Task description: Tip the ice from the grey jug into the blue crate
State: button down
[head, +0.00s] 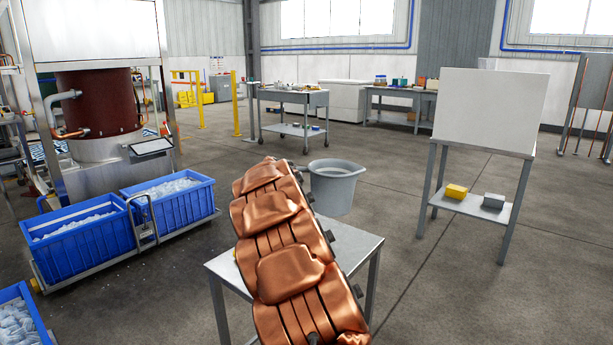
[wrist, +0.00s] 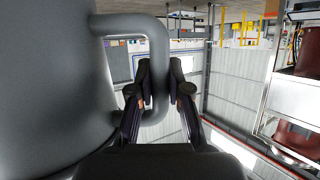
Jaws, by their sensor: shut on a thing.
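The grey jug (head: 334,192) is held in the air beyond a small grey table in the head view. It looks roughly upright, its mouth facing up, with something pale inside. In the wrist view the jug's wall (wrist: 50,90) fills the left side. My gripper (wrist: 160,82) is shut on the jug's side handle (wrist: 158,40). In the head view my copper-coloured arm hides the gripper. Two blue crates stand side by side at left, a nearer one (head: 85,250) and a farther one (head: 185,208), both holding pale ice. A third blue crate (head: 12,292), also with ice, is cut off at lower left.
The small grey table (head: 350,246) stands under my arm. The two crates sit on a low trolley (head: 100,279) beside a machine (head: 100,110). A stand with a white panel (head: 490,110) is at right. Open floor (head: 180,300) lies between the crates and the small table.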

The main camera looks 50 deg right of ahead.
jog(key=w+a+f+n+t+y, duration=0.1)
jog(key=a+n+y, duration=0.6)
jog(key=a, duration=1.6)
jog(key=w+a+f+n+t+y, duration=0.1)
jog(key=a+f+n+t+y, duration=0.3)
jog(key=a, duration=1.8)
jog(key=n+y, duration=0.3)
jog(key=shift+w+a+f+n+t+y, duration=0.3)
jog(key=shift+w+a+f+y, duration=0.05)
jog(key=shift+f+y, duration=0.05)
jog(key=shift+f, duration=0.15)
